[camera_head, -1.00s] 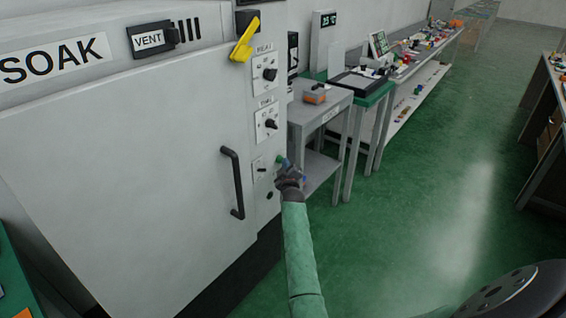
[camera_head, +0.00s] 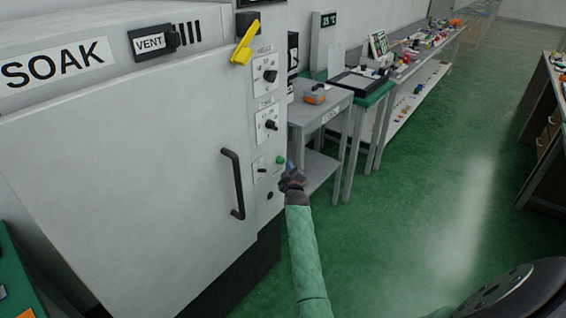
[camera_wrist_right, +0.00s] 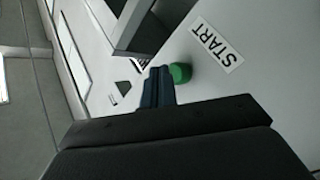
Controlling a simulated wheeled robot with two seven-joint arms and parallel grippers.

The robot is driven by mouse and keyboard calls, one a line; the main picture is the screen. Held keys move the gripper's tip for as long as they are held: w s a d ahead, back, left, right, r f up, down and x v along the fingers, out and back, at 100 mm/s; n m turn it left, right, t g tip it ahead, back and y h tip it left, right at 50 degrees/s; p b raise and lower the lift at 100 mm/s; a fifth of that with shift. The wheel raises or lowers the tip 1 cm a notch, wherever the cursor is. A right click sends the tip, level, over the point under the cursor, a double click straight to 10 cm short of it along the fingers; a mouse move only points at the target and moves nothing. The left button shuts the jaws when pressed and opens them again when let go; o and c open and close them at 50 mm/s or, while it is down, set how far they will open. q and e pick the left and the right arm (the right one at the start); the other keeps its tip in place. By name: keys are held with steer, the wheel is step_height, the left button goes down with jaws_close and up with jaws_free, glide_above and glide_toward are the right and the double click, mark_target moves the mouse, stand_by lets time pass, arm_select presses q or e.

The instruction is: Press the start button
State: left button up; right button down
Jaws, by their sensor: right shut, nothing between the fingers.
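The green start button (camera_head: 280,160) sits low on the right part of the grey cabinet's front (camera_head: 130,160). It also shows in the right wrist view (camera_wrist_right: 180,73), beside a white START label (camera_wrist_right: 216,43). My right gripper (camera_head: 291,169) is shut and empty, just right of and slightly below the button in the head view. In the right wrist view its blue-grey fingertips (camera_wrist_right: 157,82) lie right beside the button. I cannot tell whether they touch it. My left gripper is not in view.
Two panels with black knobs (camera_head: 270,76) (camera_head: 270,125) are above the button. A black door handle (camera_head: 233,184) is to its left and a yellow lever (camera_head: 244,42) is higher up. A grey side table (camera_head: 320,105) stands just right of the cabinet. Green floor is open at the right.

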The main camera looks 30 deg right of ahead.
steer(key=shift+s, duration=0.1)
steer(key=s, duration=0.1)
steer(key=s+d+p, duration=0.1)
steer(key=s, duration=0.1)
steer(key=s+d+p, duration=0.1)
steer(key=shift+s, duration=0.25)
stand_by(1.0)
